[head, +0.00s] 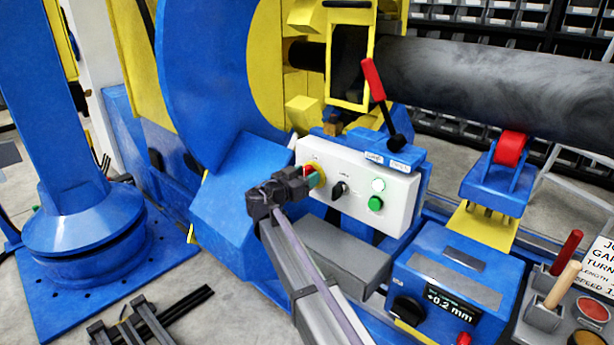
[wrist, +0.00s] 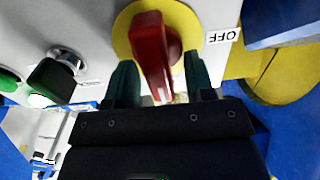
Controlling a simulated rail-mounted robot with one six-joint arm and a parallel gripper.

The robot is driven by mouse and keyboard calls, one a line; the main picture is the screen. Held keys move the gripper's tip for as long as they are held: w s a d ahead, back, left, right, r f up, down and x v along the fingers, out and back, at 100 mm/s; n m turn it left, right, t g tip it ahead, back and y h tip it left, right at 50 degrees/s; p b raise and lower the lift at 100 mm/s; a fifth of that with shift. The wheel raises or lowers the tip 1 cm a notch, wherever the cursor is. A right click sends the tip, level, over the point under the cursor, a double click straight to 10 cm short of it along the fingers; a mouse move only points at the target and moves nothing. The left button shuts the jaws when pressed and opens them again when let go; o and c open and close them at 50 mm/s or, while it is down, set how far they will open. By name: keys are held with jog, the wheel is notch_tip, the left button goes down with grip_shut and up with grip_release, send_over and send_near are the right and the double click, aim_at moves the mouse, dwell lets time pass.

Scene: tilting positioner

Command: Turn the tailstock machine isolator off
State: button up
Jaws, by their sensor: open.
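The isolator is a red rotary handle (wrist: 152,45) on a round yellow plate (wrist: 187,22), set in a white control panel (head: 338,208). A white OFF label (wrist: 223,36), upside down in the wrist view, sits just right of the yellow plate. The handle stands nearly upright in the wrist view, not aimed at that label. My gripper (wrist: 160,82) is open, with one dark green finger on each side of the handle and small gaps visible. In the head view my gripper (head: 312,178) covers most of the isolator at the panel's left end.
A black selector knob (head: 338,189) and a green button (head: 376,203) are on the same panel, right of my gripper in the head view. A red-handled lever (head: 373,80) rises above the panel. A blue gauge box (head: 455,275) stands at lower right.

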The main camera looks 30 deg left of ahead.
jog(key=shift+w+d, duration=0.1)
jog(key=shift+w, duration=0.15)
jog(key=shift+c, duration=0.5)
grip_shut()
